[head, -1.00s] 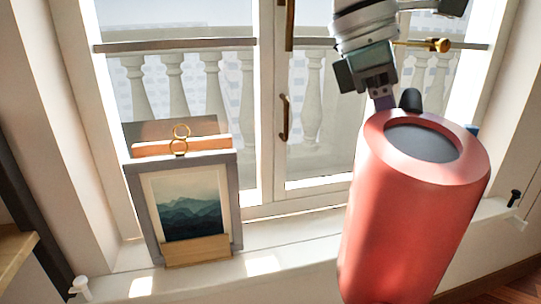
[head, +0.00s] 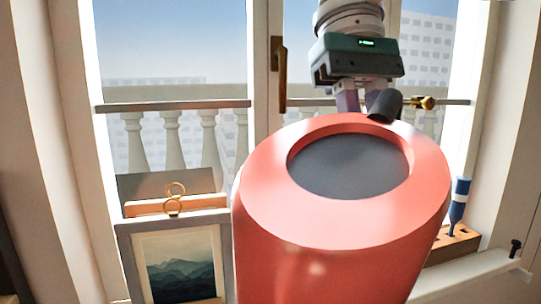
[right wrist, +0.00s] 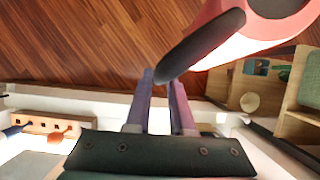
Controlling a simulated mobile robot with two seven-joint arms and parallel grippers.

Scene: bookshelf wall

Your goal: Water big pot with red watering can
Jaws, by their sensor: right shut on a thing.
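The red watering can (head: 335,270) fills the middle of the head view, with its round dark top (head: 350,165) facing me. My right gripper (head: 362,103) is behind it, shut on the can's dark handle (head: 385,105). In the right wrist view, the gripper's fingers (right wrist: 163,85) meet the end of the dark handle (right wrist: 205,43), and part of the can's red body (right wrist: 225,50) shows at the upper right. The can's spout is not visible. I see no big pot in either view. My left gripper is not in view.
A framed mountain picture (head: 182,268) stands on the windowsill at left. A wooden block (head: 455,243) with a blue-handled tool (head: 459,205) sits at right. Closed windows with a handle (head: 279,75) stand behind. The right wrist view shows wooden floor (right wrist: 90,40) and a wooden shelf (right wrist: 262,85).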

